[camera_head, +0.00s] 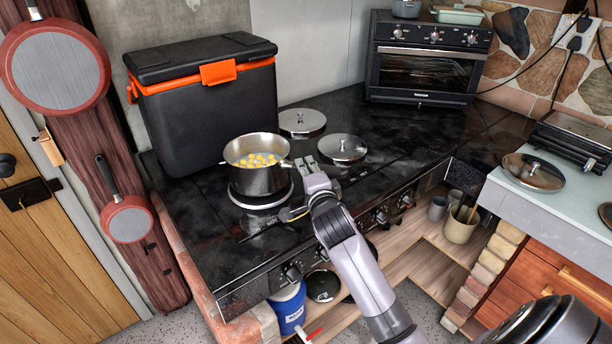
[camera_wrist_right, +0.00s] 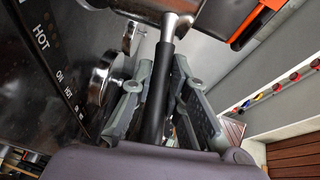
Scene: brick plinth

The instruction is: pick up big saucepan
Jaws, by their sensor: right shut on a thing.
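The big saucepan (camera_head: 258,181) is a steel pot with several yellow round pieces in cloudy liquid. It stands upright over a burner at the front left of the black stove top in the head view. My right gripper (camera_head: 300,188) is at the pan's right side. In the right wrist view, its fingers (camera_wrist_right: 158,95) are shut on the pan's dark handle (camera_wrist_right: 158,88), and part of the steel pan (camera_wrist_right: 150,8) shows at the top edge. The head view hides most of the handle behind the gripper. My left gripper is not in view.
A black cooler (camera_head: 212,110) with an orange latch stands close behind the pan. Two steel lids (camera_head: 302,121) (camera_head: 343,148) lie on the stove top (camera_head: 400,150) to the right. A small oven (camera_head: 425,70) stands at the back. The stove's middle right is clear.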

